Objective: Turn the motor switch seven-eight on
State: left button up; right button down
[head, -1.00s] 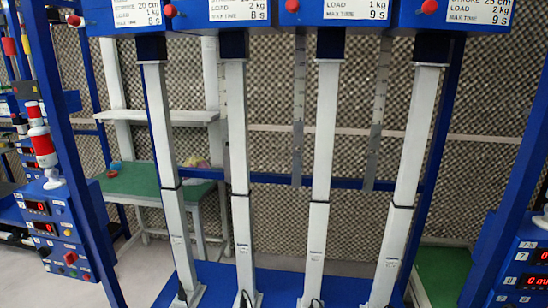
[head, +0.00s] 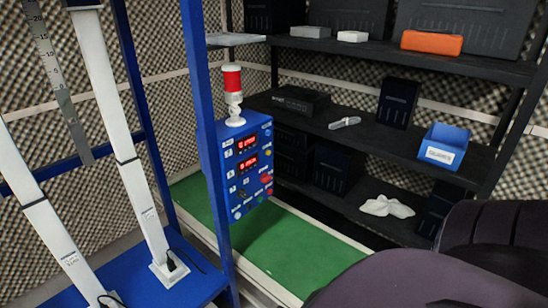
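A blue control box (head: 236,205) hangs on the blue frame post in the middle of the head view. It has two red-lit displays (head: 247,153), with several small buttons, knobs and labels around and below them. A dark knob (head: 243,193) and a red switch (head: 266,178) sit on its lower half. The labels are too small to read, so I cannot tell which control is motor switch seven-eight or how it is set. A red and white signal lamp (head: 232,85) stands on top of the box. Neither gripper is in view.
Blue frame posts (head: 207,120) and white columns (head: 110,100) stand at the left. A green bench surface (head: 285,250) lies below the box. Black shelves (head: 420,140) behind hold an orange case (head: 431,42) and a blue bin (head: 443,146). A dark rounded shape fills the lower right corner.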

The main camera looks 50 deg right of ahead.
aim_at(265, 178)
jog(key=z, duration=1.3)
jog(key=i+j+u, duration=0.1)
jog(key=i+u, duration=0.15)
jog(key=i, duration=0.15)
jog(key=i+u, duration=0.3)
jog(key=i+j, duration=0.05)
jog(key=i, duration=0.05)
